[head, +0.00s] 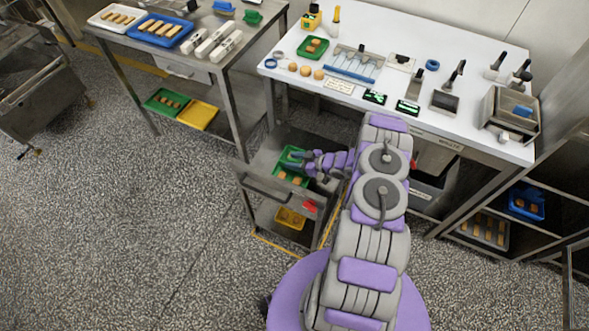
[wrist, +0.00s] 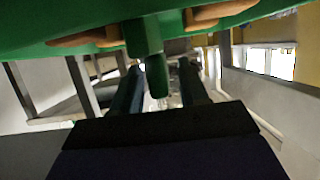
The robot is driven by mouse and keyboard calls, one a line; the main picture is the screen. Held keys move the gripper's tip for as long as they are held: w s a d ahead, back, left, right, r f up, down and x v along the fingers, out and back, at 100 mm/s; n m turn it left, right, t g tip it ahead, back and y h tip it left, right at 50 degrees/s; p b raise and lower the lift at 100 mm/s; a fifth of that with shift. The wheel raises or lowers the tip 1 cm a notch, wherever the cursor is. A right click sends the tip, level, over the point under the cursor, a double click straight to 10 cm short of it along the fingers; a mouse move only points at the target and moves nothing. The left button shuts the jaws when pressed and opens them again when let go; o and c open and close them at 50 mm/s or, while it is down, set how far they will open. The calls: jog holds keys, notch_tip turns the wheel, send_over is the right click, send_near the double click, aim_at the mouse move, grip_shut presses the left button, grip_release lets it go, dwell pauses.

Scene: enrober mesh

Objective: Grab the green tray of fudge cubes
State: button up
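A green tray with brown cubes (head: 290,178) sits on the upper shelf of the small metal cart, below the white table's left end. My gripper (head: 297,157) is at the tray's far side, reaching in from the right. In the wrist view the tray's green underside or rim (wrist: 80,45) fills the top, with tan-brown pieces at its edge. A green tab (wrist: 155,65) projects from it between the two dark fingers of my gripper (wrist: 160,88). The fingers stand apart, with gaps seen beside the tab. The fingertips are small and partly hidden in the head view.
Another green tray (head: 312,47) with brown pieces is on the white table (head: 420,60). A third green tray (head: 166,102) lies beside a yellow tray (head: 198,115) under the left table. A yellow tray (head: 290,218) is on the cart's lower shelf. Floor left of the cart is clear.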

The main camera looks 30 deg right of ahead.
grip_shut()
dwell(1.2)
